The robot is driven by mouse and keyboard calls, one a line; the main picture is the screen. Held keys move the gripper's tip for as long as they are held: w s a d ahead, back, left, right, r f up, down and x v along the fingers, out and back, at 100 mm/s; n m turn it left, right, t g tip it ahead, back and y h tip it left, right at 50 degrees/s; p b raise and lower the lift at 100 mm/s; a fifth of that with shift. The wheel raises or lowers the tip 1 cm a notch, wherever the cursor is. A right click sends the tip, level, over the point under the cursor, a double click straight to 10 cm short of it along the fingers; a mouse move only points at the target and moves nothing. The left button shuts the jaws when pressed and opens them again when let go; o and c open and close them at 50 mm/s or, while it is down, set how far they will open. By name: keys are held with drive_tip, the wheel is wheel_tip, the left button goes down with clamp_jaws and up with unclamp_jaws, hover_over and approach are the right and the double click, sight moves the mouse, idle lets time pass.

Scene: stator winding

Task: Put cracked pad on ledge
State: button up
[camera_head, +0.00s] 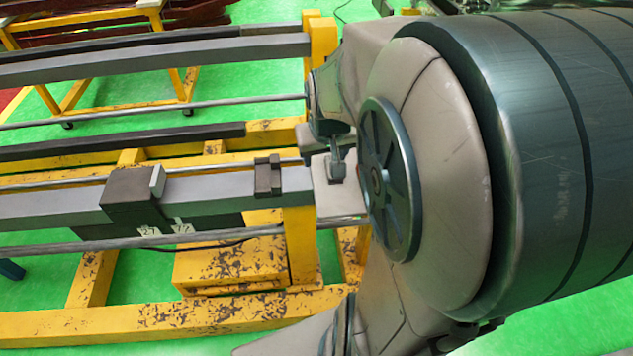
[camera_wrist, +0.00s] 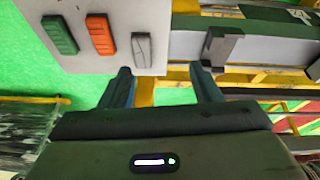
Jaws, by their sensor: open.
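In the wrist view a pale grey pad with dark crack lines (camera_wrist: 142,50) lies on a white plate (camera_wrist: 85,58), at the right of a row with a green pad (camera_wrist: 60,35) and an orange pad (camera_wrist: 101,34). My gripper (camera_wrist: 165,82) is open, its two dark fingers apart with nothing between them. The cracked pad lies just beyond the fingertips, nearer the left finger. A grey beam (camera_wrist: 265,50), perhaps the ledge, runs right of the plate and carries a dark clamp (camera_wrist: 216,47).
In the head view the beam (camera_head: 225,189) sits on a worn yellow frame (camera_head: 235,264). It carries a dark block (camera_head: 130,195) and the small dark clamp (camera_head: 268,175). Long rods run alongside. A yellow trolley (camera_head: 165,55) stands behind. Green floor shows between the frames.

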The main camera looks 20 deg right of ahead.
drive_tip(key=s+a+r+n+y, duration=0.1)
drive_tip(key=s+a+r+n, duration=0.1)
drive_tip(key=s+a, duration=0.5)
drive_tip(key=s+r, duration=0.1)
drive_tip(key=s, duration=0.3)
drive_tip(key=shift+s+a+r+g, duration=0.15)
drive_tip(key=shift+a+r+g, duration=0.1)
drive_tip(key=shift+r+g, duration=0.05)
drive_tip(key=shift+d, duration=0.1)
